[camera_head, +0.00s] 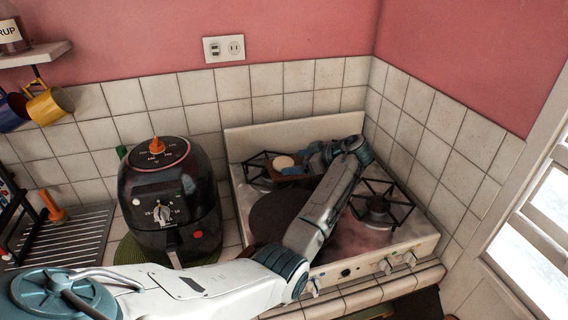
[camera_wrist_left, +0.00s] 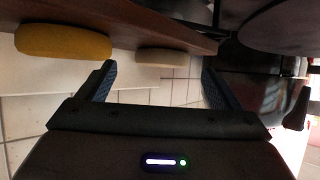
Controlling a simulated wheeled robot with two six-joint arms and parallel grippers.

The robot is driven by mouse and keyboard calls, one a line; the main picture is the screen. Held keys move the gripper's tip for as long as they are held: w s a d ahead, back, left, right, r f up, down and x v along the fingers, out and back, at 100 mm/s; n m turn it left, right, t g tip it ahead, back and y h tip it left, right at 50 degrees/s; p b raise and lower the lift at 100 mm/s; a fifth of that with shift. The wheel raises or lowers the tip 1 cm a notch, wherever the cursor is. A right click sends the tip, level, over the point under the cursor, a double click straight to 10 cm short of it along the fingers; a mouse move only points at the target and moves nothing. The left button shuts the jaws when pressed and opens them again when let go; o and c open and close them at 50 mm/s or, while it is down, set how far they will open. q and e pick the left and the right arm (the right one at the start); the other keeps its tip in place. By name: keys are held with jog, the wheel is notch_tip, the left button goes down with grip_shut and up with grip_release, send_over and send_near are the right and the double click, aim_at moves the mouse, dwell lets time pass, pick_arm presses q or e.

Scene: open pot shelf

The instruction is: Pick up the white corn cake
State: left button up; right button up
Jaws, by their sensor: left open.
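The white corn cake (camera_head: 284,162) is a small pale disc on a brown wooden board (camera_head: 288,180) at the back left of the stove. In the left wrist view the white corn cake (camera_wrist_left: 162,57) lies beyond and between the finger tips, near the edge of the board (camera_wrist_left: 130,24). My left gripper (camera_head: 309,160) is beside the cake on its right in the head view. In the left wrist view my left gripper (camera_wrist_left: 157,70) is open with nothing between its fingers. A yellow cake (camera_wrist_left: 62,41) sits on the same board, outside the fingers. My right gripper is out of view.
The white stove (camera_head: 408,254) has black burner grates and a dark round pan (camera_head: 273,216) under my left arm. A black air fryer (camera_head: 168,196) stands left of the stove. Tiled walls close the back and right. A dish rack (camera_head: 78,237) lies far left.

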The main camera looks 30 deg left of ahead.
aim_at(288, 163)
pick_arm(q)
jog(key=x, duration=0.2)
jog(key=shift+s+a, duration=0.2)
jog(key=shift+a, duration=0.15)
jog(key=shift+a+f, duration=0.15)
jog(key=shift+a, duration=0.05)
jog(key=shift+c, duration=0.3)
jog(key=shift+d, duration=0.2)
jog(key=c, duration=1)
jog(key=shift+a, duration=0.1)
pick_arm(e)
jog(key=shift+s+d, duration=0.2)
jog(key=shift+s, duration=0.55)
